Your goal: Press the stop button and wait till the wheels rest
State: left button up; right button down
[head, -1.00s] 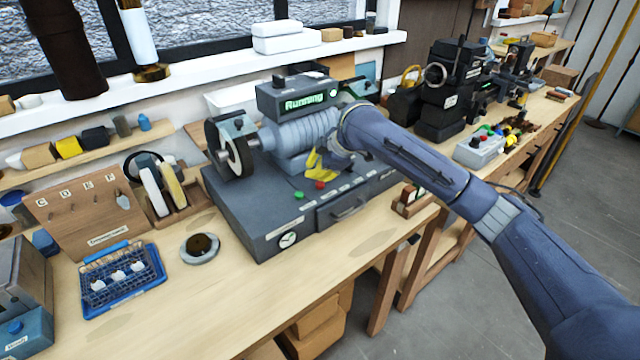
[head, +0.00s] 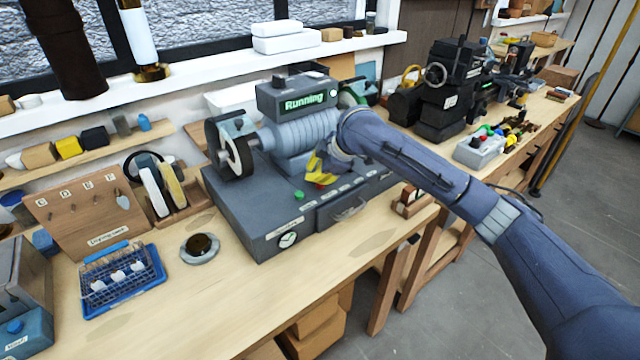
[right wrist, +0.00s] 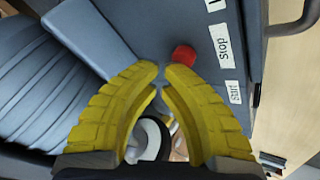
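The grinder (head: 300,135) stands on the workbench, and its display (head: 304,101) reads "Running". Its left wheel (head: 237,157) shows at the left end; the right wheel is mostly hidden behind my arm. The red stop button (right wrist: 184,55) sits beside the "Stop" label (right wrist: 222,46), just beyond my right fingertips in the right wrist view. My right gripper (head: 316,181) is over the front of the grinder base and largely covers the red button in the head view. Its yellow fingertips (right wrist: 162,70) are nearly together, with nothing between them. Contact cannot be told. The green button (head: 299,195) is left of the gripper. My left gripper is out of view.
A blue rack (head: 125,275) and a round dish (head: 200,247) are on the bench to the left. A drawer handle (head: 348,209) juts from the base front. The front bench strip is clear.

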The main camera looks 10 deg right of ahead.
aim_at(315, 185)
jog(key=shift+f, duration=0.35)
dwell(0.6)
jog(key=shift+r, duration=0.9)
jog(key=shift+r, duration=0.1)
jog(key=shift+r, duration=2.4)
